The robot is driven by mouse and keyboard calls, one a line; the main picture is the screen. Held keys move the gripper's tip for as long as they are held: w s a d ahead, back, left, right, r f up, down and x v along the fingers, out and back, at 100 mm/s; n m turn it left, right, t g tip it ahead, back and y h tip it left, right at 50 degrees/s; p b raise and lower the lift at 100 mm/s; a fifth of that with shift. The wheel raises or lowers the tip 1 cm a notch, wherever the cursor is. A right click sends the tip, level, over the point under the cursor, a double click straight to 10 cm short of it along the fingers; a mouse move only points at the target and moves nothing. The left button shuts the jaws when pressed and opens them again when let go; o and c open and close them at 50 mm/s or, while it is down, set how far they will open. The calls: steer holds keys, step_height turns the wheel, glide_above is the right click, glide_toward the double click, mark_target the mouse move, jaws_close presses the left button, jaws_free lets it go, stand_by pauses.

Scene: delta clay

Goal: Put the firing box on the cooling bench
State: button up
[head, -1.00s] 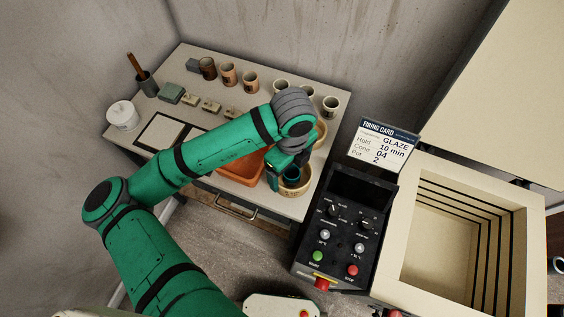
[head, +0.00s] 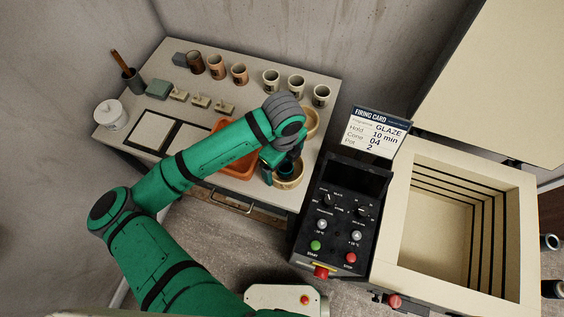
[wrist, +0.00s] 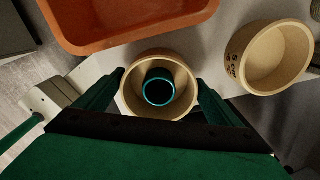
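A round cream firing box (wrist: 131,91) sits between my fingertips in the wrist view, with a dark pot with a teal rim (wrist: 158,88) inside it. In the head view the box (head: 290,183) is at the right front of the work table (head: 160,75), partly behind my gripper (head: 279,168). In the wrist view my gripper (wrist: 161,80) has one finger on each side of the box, at or very near its outer wall. Whether the fingers press on it cannot be told. I cannot pick out the cooling bench.
A second cream box with lettering (wrist: 277,58) and an orange tray (wrist: 130,40) are close by. Several cups (head: 271,82) stand at the back. A black control panel (head: 335,225) and an open, empty kiln (head: 435,235) stand to the right, beside a firing card (head: 377,132).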

mark_target(282, 169)
steer(key=shift+o, duration=0.6)
steer(key=shift+a+r, duration=0.1)
steer(key=shift+r, duration=0.45)
step_height(282, 169, up, 11)
steer(key=shift+r, duration=0.1)
